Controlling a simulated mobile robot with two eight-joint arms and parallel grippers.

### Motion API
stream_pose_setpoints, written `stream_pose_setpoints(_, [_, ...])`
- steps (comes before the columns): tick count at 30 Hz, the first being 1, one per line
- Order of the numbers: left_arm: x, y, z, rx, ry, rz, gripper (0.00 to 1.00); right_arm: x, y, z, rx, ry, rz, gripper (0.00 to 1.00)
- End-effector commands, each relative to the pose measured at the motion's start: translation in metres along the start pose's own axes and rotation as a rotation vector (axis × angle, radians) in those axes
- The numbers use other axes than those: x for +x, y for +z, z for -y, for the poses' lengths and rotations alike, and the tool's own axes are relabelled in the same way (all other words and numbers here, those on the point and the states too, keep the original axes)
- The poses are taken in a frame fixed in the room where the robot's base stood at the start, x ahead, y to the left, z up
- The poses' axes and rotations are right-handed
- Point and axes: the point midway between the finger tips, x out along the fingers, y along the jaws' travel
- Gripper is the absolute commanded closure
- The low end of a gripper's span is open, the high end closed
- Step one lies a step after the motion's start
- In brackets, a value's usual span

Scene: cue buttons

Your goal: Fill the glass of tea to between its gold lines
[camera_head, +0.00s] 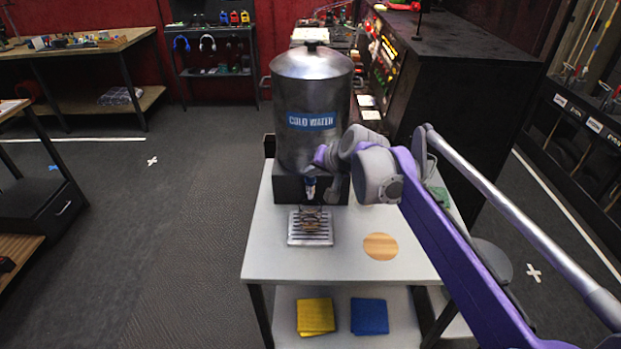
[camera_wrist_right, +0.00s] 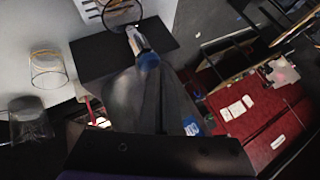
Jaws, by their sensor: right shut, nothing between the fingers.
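A steel urn (camera_head: 310,95) with a blue "COLD WATER" label stands at the back of the white table. Its tap (camera_head: 310,186) has a blue part and also shows in the right wrist view (camera_wrist_right: 147,58). A glass (camera_head: 312,217) stands on the slatted drip tray (camera_head: 310,240) below the tap; its rim shows in the wrist view (camera_wrist_right: 122,12). Its level and gold lines are too small to read. My right gripper (camera_head: 325,160) is shut and empty, close to the urn's front above the tap; contact is unclear. My left gripper is not in view.
In the wrist view a clear gold-lined glass (camera_wrist_right: 48,70) stands on the table, with a greyish glass (camera_wrist_right: 30,120) near it. A round wooden coaster (camera_head: 380,246) lies bare at right. Yellow (camera_head: 315,316) and blue (camera_head: 369,316) cloths lie on the lower shelf.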

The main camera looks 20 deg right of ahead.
Motion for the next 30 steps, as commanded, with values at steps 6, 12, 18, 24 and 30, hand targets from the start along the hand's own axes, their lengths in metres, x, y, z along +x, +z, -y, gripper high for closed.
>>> stream_pose_setpoints(6, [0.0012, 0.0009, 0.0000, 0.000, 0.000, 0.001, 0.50, 0.0022, 0.0015, -0.0015, 0.000, 0.000, 0.000, 1.00])
stream_pose_setpoints(12, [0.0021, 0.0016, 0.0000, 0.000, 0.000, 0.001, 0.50, 0.0038, 0.0027, -0.0027, 0.000, 0.000, 0.000, 1.00])
stream_pose_setpoints(18, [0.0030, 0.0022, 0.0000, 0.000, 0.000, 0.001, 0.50, 0.0055, 0.0040, -0.0039, 0.000, 0.000, 0.000, 1.00])
stream_pose_setpoints(24, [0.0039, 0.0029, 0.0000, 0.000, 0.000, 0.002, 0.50, 0.0072, 0.0052, -0.0052, 0.000, 0.000, 0.000, 1.00])
stream_pose_setpoints(30, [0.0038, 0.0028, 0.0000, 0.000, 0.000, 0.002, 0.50, 0.0073, 0.0053, -0.0052, 0.000, 0.000, 0.000, 1.00])
